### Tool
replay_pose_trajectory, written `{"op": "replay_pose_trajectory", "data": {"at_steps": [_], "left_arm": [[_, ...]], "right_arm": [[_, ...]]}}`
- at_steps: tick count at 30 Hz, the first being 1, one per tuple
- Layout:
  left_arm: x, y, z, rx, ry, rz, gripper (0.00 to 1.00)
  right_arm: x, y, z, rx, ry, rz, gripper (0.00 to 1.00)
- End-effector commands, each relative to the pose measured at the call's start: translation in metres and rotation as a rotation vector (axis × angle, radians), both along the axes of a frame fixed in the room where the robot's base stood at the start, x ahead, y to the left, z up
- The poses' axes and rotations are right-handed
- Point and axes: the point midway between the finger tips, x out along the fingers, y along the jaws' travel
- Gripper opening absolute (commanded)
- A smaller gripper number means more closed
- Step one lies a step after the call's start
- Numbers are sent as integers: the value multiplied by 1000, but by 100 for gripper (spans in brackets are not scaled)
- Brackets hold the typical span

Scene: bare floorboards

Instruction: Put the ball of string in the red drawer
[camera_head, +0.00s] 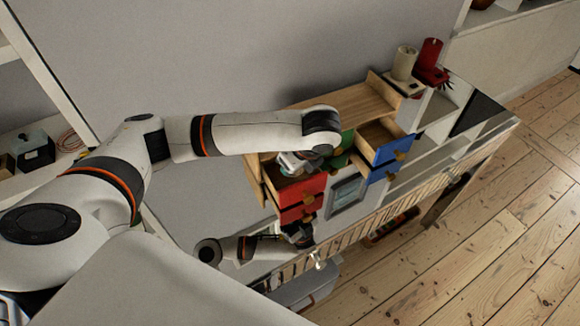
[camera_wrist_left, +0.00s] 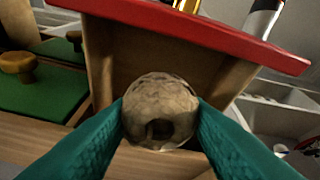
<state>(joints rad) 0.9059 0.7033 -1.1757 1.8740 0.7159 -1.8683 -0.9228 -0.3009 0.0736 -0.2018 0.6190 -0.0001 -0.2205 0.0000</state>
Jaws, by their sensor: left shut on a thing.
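The ball of string (camera_wrist_left: 160,95) is a round tan ball with a dark hole, held between the two teal fingers of my left gripper (camera_wrist_left: 162,112) in the left wrist view. The red drawer (camera_wrist_left: 205,27) is pulled open, and its wooden inside shows behind and around the ball. The ball appears over or within the drawer opening; I cannot tell whether it touches the bottom. In the head view the open red drawer (camera_head: 301,187) is at the left of the small chest, with my gripper (camera_head: 296,163) at its opening. The ball is hidden there.
An open blue drawer (camera_head: 386,152) sticks out at the chest's right. Green drawer fronts (camera_wrist_left: 40,95) with a knob show beside the red drawer. The wooden floor (camera_head: 470,250) at right is clear.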

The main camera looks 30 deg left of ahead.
Motion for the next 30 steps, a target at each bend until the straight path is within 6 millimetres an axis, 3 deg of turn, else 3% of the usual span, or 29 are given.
{"op": "replay_pose_trajectory", "data": {"at_steps": [6,13,17,29,30], "left_arm": [[5,11,-27,-16,13,8,19],[11,20,-23,-271,159,7,19],[10,18,-39,-259,155,0,19],[10,18,-43,-258,153,1,19],[10,18,-43,-258,152,0,48]], "right_arm": [[0,-3,3,-4,-1,1,36],[1,-8,17,-9,-2,1,36],[1,-8,17,-10,-2,1,36],[2,-8,17,-10,-3,0,36],[2,-8,17,-10,-3,0,36]]}}
